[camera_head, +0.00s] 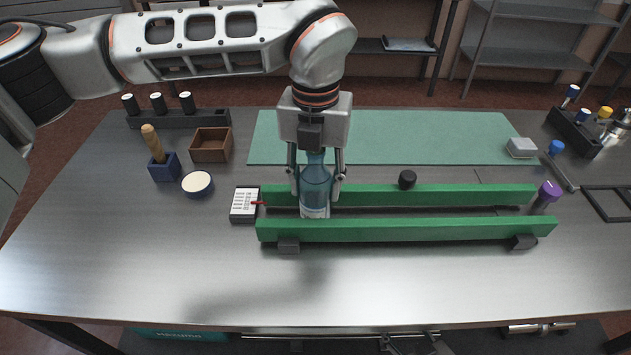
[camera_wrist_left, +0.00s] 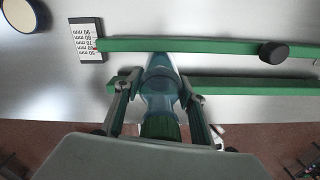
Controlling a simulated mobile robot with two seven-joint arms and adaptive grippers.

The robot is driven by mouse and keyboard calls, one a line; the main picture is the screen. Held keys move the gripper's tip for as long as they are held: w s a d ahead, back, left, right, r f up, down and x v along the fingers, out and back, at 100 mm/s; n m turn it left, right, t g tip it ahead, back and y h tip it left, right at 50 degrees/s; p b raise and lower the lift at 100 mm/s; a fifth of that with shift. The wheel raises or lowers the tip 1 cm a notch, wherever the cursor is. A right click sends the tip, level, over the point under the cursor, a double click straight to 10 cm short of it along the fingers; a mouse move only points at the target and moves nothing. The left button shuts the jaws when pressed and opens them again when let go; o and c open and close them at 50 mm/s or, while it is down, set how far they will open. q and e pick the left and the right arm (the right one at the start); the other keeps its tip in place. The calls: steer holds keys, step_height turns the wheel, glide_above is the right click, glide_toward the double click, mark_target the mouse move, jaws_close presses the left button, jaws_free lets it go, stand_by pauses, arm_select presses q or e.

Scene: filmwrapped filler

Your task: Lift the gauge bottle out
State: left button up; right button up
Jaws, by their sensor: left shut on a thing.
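The gauge bottle (camera_head: 315,187) is clear blue plastic and stands upright between the two green rails (camera_head: 420,229), near their left end. My left gripper (camera_head: 317,177) comes down from above and is shut on the bottle, one finger on each side. In the left wrist view the bottle (camera_wrist_left: 158,88) sits between the fingers (camera_wrist_left: 158,95), with a green ribbed part close to the palm. Its base is partly hidden by the front rail. A white scale card (camera_head: 244,204) with a red pointer lies at the rails' left end. My right gripper is out of view.
A black knob (camera_head: 407,179) is on the rear rail. A purple-capped tube (camera_head: 546,196) stands at the right end. A blue-rimmed bowl (camera_head: 197,184), a brown box (camera_head: 211,145) and a blue holder (camera_head: 164,166) stand left. A green mat (camera_head: 430,140) lies behind. The front table is clear.

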mark_target(316, 156)
arm_select(q)
steer(key=shift+r+p, duration=0.45)
steer(key=shift+r, duration=0.35)
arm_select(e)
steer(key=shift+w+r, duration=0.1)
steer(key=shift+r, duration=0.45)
arm_select(q)
steer(key=shift+r+p, duration=1.2)
steer(key=shift+r, duration=1.1)
steer(key=shift+r+p, duration=1.2)
steer(key=shift+r, duration=1.05)
steer(key=shift+r+p, duration=0.3)
steer(key=shift+r, duration=0.75)
steer(key=shift+r+p, duration=0.5)
steer(key=shift+r, duration=1.1)
steer(key=shift+r+p, duration=0.3)
steer(key=shift+r, duration=1.25)
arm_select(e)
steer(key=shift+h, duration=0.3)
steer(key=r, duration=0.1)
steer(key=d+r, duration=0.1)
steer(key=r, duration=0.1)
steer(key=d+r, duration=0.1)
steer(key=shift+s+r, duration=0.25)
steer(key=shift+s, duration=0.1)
